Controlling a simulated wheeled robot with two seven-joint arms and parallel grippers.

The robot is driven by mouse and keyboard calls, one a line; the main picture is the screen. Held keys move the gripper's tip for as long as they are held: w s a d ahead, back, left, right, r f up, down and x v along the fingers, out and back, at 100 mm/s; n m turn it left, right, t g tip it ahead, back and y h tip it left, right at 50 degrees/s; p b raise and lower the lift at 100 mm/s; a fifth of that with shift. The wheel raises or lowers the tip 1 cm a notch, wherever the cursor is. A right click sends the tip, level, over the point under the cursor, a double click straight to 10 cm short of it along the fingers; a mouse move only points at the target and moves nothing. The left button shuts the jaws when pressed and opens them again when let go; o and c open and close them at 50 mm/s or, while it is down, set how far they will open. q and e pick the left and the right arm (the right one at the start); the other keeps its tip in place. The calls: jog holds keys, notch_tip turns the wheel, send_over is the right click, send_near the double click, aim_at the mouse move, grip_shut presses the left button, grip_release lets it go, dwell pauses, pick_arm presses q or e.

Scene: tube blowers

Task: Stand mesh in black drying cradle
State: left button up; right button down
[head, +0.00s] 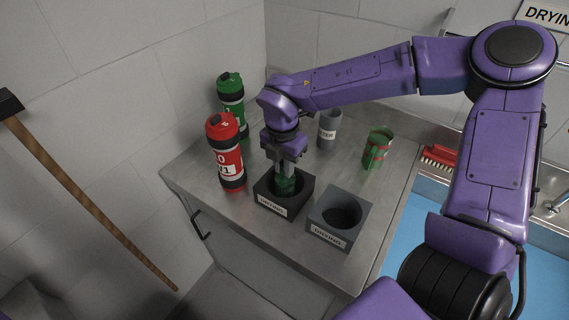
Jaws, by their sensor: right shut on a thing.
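The black drying cradle (296,204) is a dark block with a white label, standing on the grey counter. My right gripper (285,168) points down over its round hole and is shut on a green cylindrical piece, which looks like the mesh (285,186). The mesh is upright, with its lower part inside the hole. Whether it touches the bottom is hidden by the cradle's wall. My left gripper is not in view.
A grey cradle (358,218) with an empty hole stands to the right. A red bottle (228,158) and a green bottle (231,92) stand left. A grey cup (330,130) and a green mug (377,148) are behind. A red brush (440,156) lies by the blue basin.

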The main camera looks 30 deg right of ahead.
jog(key=c, duration=1.1)
grip_release()
jog(key=shift+f, duration=0.15)
jog(key=shift+o, duration=0.2)
jog(key=shift+r+p, duration=0.35)
jog(key=shift+r, duration=0.1)
notch_tip(320, 180, up, 12)
jog(key=b, duration=0.2)
jog(key=shift+a+f, duration=0.2)
jog(key=shift+a, duration=0.1)
